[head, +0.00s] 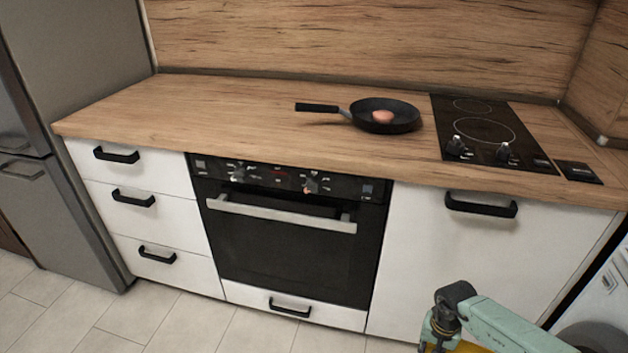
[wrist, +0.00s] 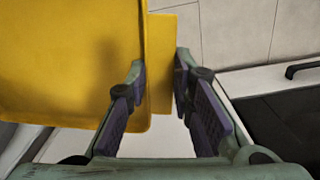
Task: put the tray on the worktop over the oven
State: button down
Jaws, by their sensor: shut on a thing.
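The yellow tray (wrist: 70,55) fills the upper left of the wrist view. My gripper (wrist: 161,75) is shut on the tray's edge, with one finger on each side of it. In the head view only a small yellow part of the tray (head: 468,347) shows at the bottom edge, below my arm; the rest is out of frame. The oven (head: 285,250) is built in under the worktop (head: 225,108), its door shut. My gripper is low, in front of the white cabinet right of the oven, below worktop height.
A black frying pan (head: 395,122) with a round pinkish item (head: 382,117) in it stands on the worktop, handle pointing left. A hob (head: 485,130) lies to its right. The worktop left of the pan is bare. A fridge (head: 80,120) stands at the left.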

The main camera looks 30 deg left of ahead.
aim_at(247, 119)
jog(key=j, duration=0.95)
jog(key=j+z, duration=0.1)
jog(key=j, duration=0.85)
jog(key=k+j, duration=0.1)
jog(key=j, duration=0.8)
jog(key=k+j+z, duration=0.1)
jog(key=j, duration=0.85)
